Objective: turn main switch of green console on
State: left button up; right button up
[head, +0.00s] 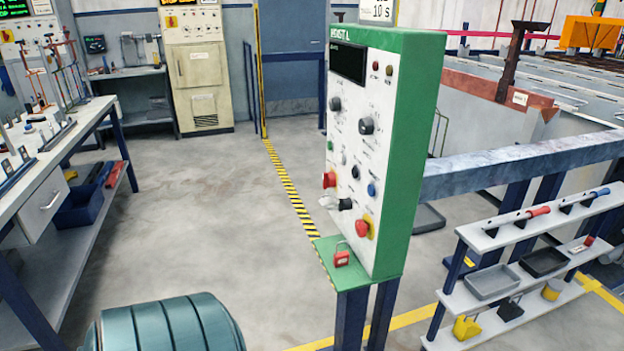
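The green console (400,160) stands on dark blue legs right of the middle in the head view, seen at an angle. Its white front carries a dark, blank display (348,62), black knobs (366,125), a blue button (372,190) and a red mushroom button (363,228) on a yellow plate. A red knob (329,180) sits at the front's left edge, above a black and white handle (344,204). I cannot tell which of these is the main switch, or its position. Neither of my grippers is in view.
A red padlock (341,259) rests on the console's green ledge. A blue-grey rail (520,165) runs right behind the console, with a tiered white rack (460,235) in front of it. A workbench (60,165) stands at left.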

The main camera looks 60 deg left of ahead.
aim_at(330, 181)
jog(key=u, duration=1.5)
